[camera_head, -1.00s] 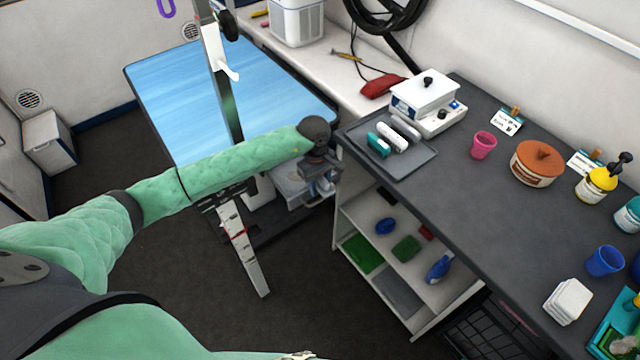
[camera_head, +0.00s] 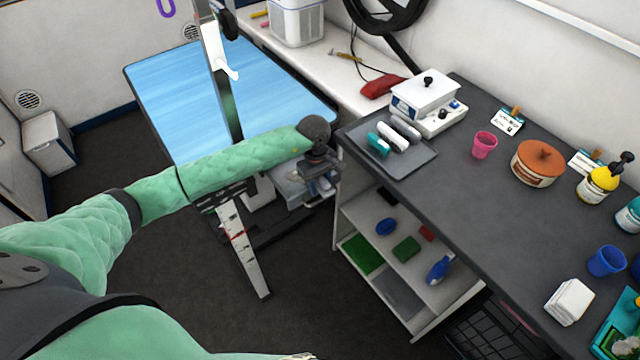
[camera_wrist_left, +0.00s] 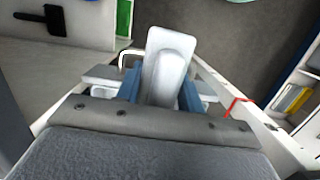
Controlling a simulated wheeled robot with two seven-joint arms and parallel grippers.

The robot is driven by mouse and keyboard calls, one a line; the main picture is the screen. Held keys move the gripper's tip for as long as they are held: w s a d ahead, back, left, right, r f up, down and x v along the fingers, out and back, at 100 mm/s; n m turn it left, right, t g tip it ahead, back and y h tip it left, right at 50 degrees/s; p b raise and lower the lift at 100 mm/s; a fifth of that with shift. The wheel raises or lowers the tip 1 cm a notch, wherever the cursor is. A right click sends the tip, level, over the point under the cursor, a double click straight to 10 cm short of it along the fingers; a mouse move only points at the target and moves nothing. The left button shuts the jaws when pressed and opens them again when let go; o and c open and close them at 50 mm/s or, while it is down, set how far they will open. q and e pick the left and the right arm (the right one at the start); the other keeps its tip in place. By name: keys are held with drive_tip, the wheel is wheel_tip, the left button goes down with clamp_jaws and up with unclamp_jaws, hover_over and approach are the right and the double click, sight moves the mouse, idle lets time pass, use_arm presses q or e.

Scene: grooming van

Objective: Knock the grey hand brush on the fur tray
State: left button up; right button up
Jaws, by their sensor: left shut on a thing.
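My left gripper (camera_head: 322,184) is at the near right corner of the blue table, in front of the counter's end. In the left wrist view its blue fingers (camera_wrist_left: 162,95) are shut on a pale grey, rounded piece, which appears to be the grey hand brush (camera_wrist_left: 168,62). The wrist hides much of the brush in the head view. A pale tray-like thing (camera_head: 290,190), possibly the fur tray, shows partly below and left of the gripper. I cannot tell whether the brush touches it. My right gripper is not in view.
The dark counter (camera_head: 470,210) bears a grey tray (camera_head: 418,164) with teal, white and grey items, a pink cup (camera_head: 484,145) and a brown-lidded pot (camera_head: 538,163). Open shelves (camera_head: 400,250) stand below it. The blue table (camera_head: 175,90) and its post are close to my arm.

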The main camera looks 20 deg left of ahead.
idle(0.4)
use_arm(q)
drive_tip(key=shift+r, duration=2.95)
